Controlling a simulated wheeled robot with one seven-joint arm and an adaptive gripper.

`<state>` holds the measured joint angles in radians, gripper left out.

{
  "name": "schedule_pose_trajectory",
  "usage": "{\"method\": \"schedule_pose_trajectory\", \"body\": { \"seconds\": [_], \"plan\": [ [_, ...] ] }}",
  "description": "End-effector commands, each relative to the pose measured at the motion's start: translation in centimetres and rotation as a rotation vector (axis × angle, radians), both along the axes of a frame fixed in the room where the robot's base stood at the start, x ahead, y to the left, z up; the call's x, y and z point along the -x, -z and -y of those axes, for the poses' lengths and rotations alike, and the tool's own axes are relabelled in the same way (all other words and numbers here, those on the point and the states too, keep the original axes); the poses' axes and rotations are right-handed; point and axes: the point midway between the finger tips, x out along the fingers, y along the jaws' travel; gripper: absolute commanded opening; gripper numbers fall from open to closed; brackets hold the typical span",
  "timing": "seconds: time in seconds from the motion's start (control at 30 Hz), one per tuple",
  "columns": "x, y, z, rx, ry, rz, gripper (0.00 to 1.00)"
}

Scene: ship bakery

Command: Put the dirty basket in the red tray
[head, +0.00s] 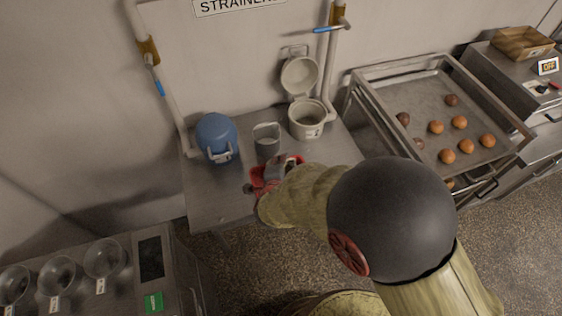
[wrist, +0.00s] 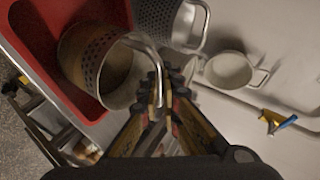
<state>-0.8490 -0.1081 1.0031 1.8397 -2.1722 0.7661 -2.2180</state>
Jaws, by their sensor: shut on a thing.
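The dirty basket (wrist: 85,58), a perforated metal cup with brown stains and a bent handle, is at upper left in the wrist view. It lies tilted within the outline of the red tray (wrist: 28,28); I cannot tell whether it rests on the tray floor. My gripper (wrist: 162,88) is shut on its handle. In the head view the red tray (head: 257,178) shows at the front of the steel table, and my arm hides much of it, the basket and my gripper.
A cleaner grey basket (head: 267,141) stands just behind the tray; it also shows in the wrist view (wrist: 165,18). A pale pot with its lid raised (head: 306,120) and a blue pot (head: 216,138) flank it. A rack tray with buns (head: 425,95) is at right.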

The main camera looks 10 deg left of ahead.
Motion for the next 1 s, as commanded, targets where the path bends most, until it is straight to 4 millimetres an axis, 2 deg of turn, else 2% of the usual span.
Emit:
{"method": "schedule_pose_trajectory", "body": {
  "seconds": [0.23,0.27,0.57,0.9,1.0],
  "plan": [
    [0.00,0.31,0.01,0.000,0.000,0.000,0.00],
    [0.02,0.27,0.03,0.000,0.000,-0.001,0.07],
    [0.01,0.22,0.01,0.000,0.000,-0.001,0.24],
    [0.00,-0.13,0.00,-0.001,0.001,0.000,0.24],
    [0.75,-0.64,-0.03,-0.001,-0.002,0.000,0.24]
  ]
}}
